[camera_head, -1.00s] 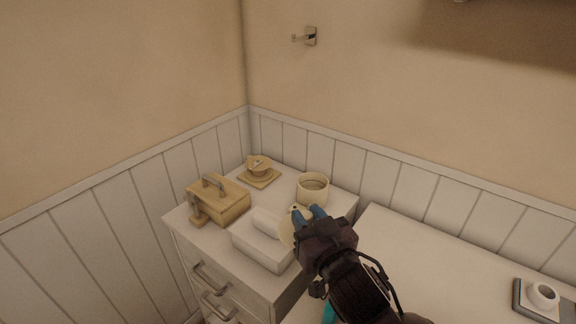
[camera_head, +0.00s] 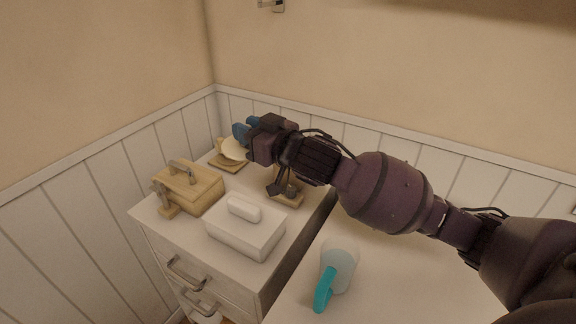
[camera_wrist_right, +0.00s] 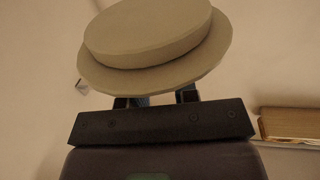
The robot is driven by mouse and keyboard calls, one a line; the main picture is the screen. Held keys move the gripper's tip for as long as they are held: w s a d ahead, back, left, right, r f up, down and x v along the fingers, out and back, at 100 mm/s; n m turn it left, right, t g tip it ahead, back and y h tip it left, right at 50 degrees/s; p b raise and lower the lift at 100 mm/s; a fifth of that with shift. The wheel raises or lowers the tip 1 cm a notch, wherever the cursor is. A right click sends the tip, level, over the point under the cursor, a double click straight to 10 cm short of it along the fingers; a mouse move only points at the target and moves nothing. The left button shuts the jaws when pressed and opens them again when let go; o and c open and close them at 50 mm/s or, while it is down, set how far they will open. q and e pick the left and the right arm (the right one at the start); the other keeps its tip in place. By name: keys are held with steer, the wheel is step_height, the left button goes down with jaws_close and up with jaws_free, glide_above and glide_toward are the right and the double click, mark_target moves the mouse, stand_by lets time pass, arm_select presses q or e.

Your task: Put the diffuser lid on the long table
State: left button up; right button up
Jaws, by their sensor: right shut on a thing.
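My right gripper (camera_head: 244,132) is shut on a round cream lid, the diffuser lid (camera_head: 233,150). It holds the lid above the back of the white drawer cabinet. The lid also shows large in the right wrist view (camera_wrist_right: 150,40), as a stepped disc at the fingers. The long table (camera_head: 400,275) is the white surface to the right of the cabinet, partly covered by my right arm. My left gripper is not in view.
On the white drawer cabinet (camera_head: 222,262) stand a wooden box with a handle (camera_head: 192,190) and a white lidded box (camera_head: 245,232). A wooden piece (camera_head: 226,165) is partly hidden by the lid. A pale jug with a teal handle (camera_head: 338,265) stands on the long table.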

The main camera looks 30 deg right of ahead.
arm_select(q)
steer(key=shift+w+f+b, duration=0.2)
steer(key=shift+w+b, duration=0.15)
steer(key=shift+b, duration=0.65)
arm_select(e)
steer(key=w+d+r+n+y, duration=0.1)
steer(key=w+d+r, duration=0.1)
steer(key=w+d, duration=0.3)
steer(key=w+d+r+g+y, duration=0.1)
steer(key=w+d, duration=0.4)
steer(key=d, duration=0.6)
steer(key=shift+w+d+r+n+y, duration=0.3)
steer(key=shift+r+n, duration=0.1)
steer(key=shift+r, duration=0.05)
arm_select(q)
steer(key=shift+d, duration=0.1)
